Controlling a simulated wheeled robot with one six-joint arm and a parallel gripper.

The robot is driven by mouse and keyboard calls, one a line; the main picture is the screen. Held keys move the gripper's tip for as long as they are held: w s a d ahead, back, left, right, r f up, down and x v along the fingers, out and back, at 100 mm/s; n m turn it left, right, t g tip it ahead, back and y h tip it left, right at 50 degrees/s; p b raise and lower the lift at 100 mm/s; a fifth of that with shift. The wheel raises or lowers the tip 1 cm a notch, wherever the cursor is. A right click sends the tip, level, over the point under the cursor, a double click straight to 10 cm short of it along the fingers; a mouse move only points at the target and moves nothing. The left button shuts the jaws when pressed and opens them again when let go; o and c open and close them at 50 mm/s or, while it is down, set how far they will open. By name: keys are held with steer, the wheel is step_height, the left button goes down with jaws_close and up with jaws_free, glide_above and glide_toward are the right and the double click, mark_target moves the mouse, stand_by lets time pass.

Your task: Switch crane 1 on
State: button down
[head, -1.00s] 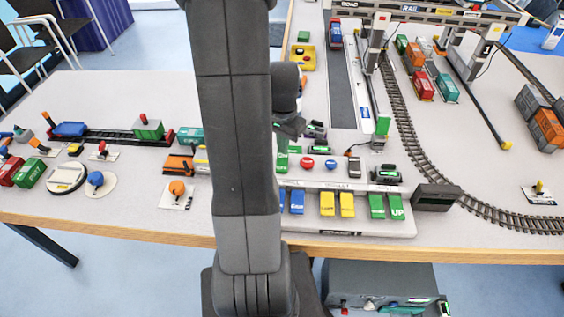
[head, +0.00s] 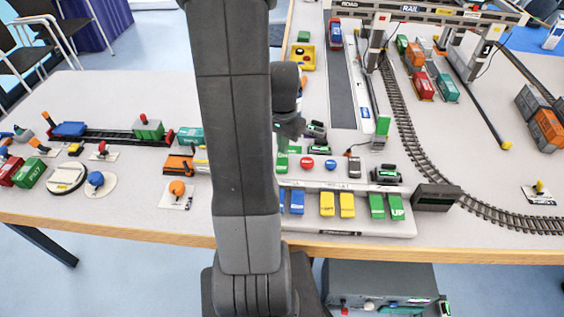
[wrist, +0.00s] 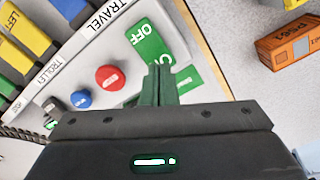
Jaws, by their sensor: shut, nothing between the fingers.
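A green switch (wrist: 153,45) lettered OFF, with a partly covered second word starting with O, lies on the pale control panel (wrist: 92,57) in the wrist view. My gripper (wrist: 159,72) is shut and empty, its green fingertips over the second word. I cannot tell whether they touch the switch. In the head view, the green switch (head: 283,163) is partly hidden by my arm, and my gripper's fingers are mostly hidden too. A red button (wrist: 110,77) and a blue button (wrist: 81,99) sit left of the fingers in the wrist view.
Blue, yellow and green keys (head: 347,205) line the panel's front edge. A dark display box (head: 436,197) stands right of it. The gantry crane (head: 420,13) spans road and rail behind. An orange wagon (wrist: 290,42) stands right of the panel in the wrist view.

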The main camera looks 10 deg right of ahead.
mark_target(283, 156)
steer(key=shift+f+b, duration=0.8)
steer(key=shift+f, duration=0.25)
stand_by(0.7)
steer(key=shift+r+p, duration=2.8)
steer(key=shift+r, duration=0.8)
steer(key=shift+f, duration=0.1)
step_height(283, 156, down, 7)
steer(key=b, duration=0.5)
steer(key=shift+b, duration=0.35)
